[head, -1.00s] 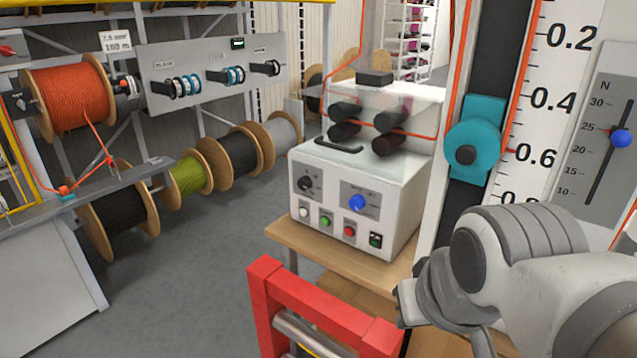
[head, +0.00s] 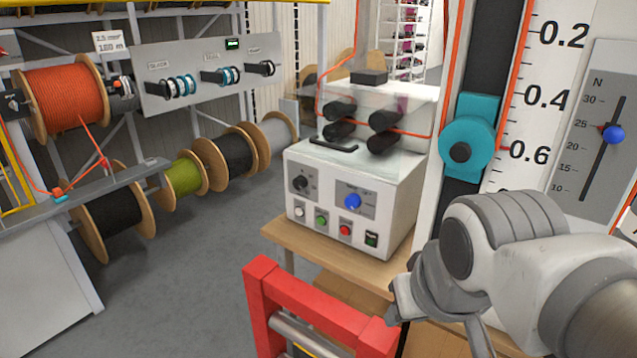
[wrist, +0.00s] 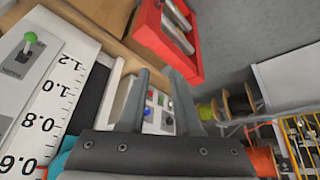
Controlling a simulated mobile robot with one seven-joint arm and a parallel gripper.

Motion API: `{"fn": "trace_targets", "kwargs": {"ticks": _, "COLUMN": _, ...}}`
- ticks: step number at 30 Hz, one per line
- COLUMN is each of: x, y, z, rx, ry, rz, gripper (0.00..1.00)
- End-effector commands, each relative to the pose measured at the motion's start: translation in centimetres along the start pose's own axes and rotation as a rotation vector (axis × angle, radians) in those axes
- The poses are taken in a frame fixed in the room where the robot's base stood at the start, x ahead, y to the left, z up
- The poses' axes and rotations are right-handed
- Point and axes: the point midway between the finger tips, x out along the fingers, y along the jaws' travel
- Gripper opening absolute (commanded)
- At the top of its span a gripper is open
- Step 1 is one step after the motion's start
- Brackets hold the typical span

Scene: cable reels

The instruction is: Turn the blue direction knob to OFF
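The blue direction knob (head: 352,201) is on a grey plate on the front of a white machine (head: 380,225) in the head view. The lettering around the knob is too small to read, so I cannot tell its setting. In the wrist view the knob shows as a small blue spot (wrist: 148,111) between my fingers. My gripper (wrist: 158,76) is open and empty, its two fingers spread apart and clear of the machine.
A black knob (head: 299,182) and several push buttons share the machine's front. The machine stands on a wooden table (head: 330,252). A red frame (head: 262,310) stands in front. A teal pulley block (head: 467,140) and a force scale with a blue slider ball (head: 614,134) are at the right.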

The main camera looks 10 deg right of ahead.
Motion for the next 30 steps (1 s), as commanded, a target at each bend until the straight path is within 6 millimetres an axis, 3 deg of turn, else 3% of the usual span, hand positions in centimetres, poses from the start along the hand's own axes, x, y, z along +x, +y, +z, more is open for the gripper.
{"fn": "trace_targets", "kwargs": {"ticks": 1, "x": 1.1, "y": 0.3, "z": 0.0, "rx": -0.029, "ry": -0.025, "rz": 0.012, "gripper": 0.43}}
{"fn": "trace_targets", "kwargs": {"ticks": 7, "x": 5.8, "y": 2.6, "z": -1.8, "rx": -0.211, "ry": -0.144, "rz": 0.123, "gripper": 0.79}}
{"fn": "trace_targets", "kwargs": {"ticks": 15, "x": 12.8, "y": 5.0, "z": -5.7, "rx": -0.509, "ry": -0.279, "rz": 0.344, "gripper": 0.8}}
{"fn": "trace_targets", "kwargs": {"ticks": 20, "x": 16.9, "y": 5.5, "z": -8.9, "rx": -0.705, "ry": -0.333, "rz": 0.506, "gripper": 0.8}}
{"fn": "trace_targets", "kwargs": {"ticks": 26, "x": 21.6, "y": 4.1, "z": -13.6, "rx": -0.972, "ry": -0.363, "rz": 0.738, "gripper": 0.8}}
{"fn": "trace_targets", "kwargs": {"ticks": 30, "x": 24.6, "y": 1.5, "z": -17.1, "rx": -1.169, "ry": -0.353, "rz": 0.919, "gripper": 0.8}}
